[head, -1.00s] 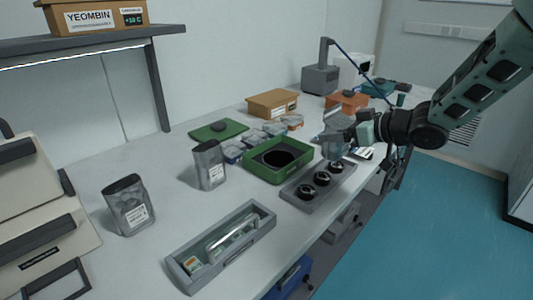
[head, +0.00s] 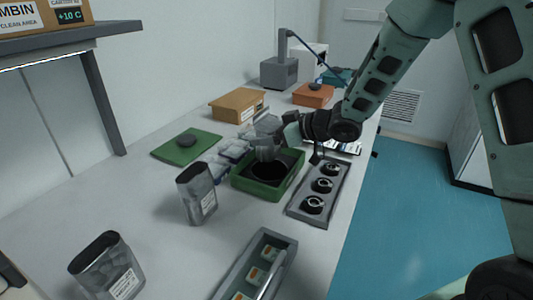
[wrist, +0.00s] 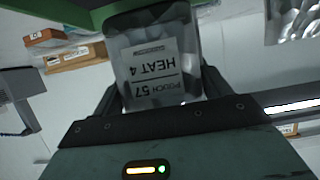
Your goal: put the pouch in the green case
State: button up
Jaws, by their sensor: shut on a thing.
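My gripper (head: 280,142) is shut on a grey, translucent pouch (head: 265,152) and holds it over the green case. In the wrist view the pouch (wrist: 155,60) sits between the fingers, and its white label reads "POUCH 57 HEAT 4", upside down. The open green case (head: 283,193) stands on the table with a dark round recess inside. The pouch's lower end overlaps the case's back part in the head view; I cannot tell whether it touches. A green edge, likely the case (wrist: 70,12), shows at the top of the wrist view.
Two more grey pouches, one nearer the middle (head: 197,193) and one at front left (head: 108,268), stand on the table. A grey tray with black rings (head: 318,187) lies right of the case. A green lid (head: 186,148) and several clear boxes lie left.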

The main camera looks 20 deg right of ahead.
aim_at(278, 148)
jog(key=shift+f, duration=2.4)
jog(key=shift+f, duration=0.1)
jog(key=o, duration=1.1)
jog(key=shift+o, duration=0.2)
